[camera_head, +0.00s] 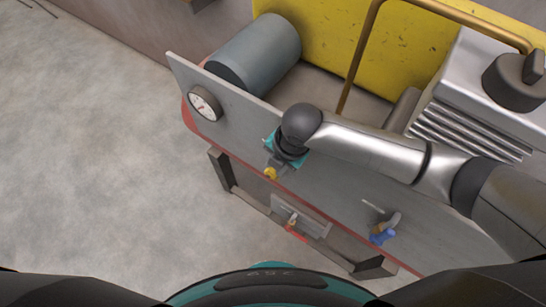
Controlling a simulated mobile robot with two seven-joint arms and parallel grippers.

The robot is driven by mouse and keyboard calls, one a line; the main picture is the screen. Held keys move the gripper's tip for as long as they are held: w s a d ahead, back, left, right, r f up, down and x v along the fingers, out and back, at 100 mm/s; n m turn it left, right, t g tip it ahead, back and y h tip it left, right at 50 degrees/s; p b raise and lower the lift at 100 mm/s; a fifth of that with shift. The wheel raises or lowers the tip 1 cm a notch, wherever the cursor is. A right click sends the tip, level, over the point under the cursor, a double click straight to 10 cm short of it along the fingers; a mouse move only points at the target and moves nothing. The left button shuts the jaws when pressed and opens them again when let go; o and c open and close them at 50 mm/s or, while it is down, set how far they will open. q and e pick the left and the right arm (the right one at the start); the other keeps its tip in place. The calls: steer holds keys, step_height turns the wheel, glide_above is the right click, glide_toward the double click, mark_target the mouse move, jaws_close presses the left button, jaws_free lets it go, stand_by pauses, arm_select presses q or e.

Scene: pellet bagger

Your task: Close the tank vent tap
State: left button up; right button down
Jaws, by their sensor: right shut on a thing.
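My right gripper (277,166) is at the front panel, below the gauge side of the machine, with its teal body seen from above. It is shut at a small tap with a yellow handle (270,174), whose yellow end shows just past the fingers. The wrist hides most of this tap. A tap with a blue handle (382,237) sits on the panel to the right. A tap with a red handle (295,233) sits lower down. No label shows which one is the tank vent tap. My left gripper is not in view.
A round gauge (204,104) is on the panel's left end. A grey tank (255,58) lies behind it, before a yellow wall (335,45). A brass pipe (358,58) rises near my forearm. A ribbed metal housing (480,85) stands at right. The floor at left is clear.

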stand_by(0.3)
steer(key=c, duration=0.7)
jaws_free()
steer(key=shift+r, duration=0.1)
steer(key=p+v, duration=0.3)
steer(key=v, duration=1.2)
steer(key=shift+s+d+p, duration=0.1)
steer(key=shift+d+p, duration=0.05)
steer(key=shift+p, duration=0.15)
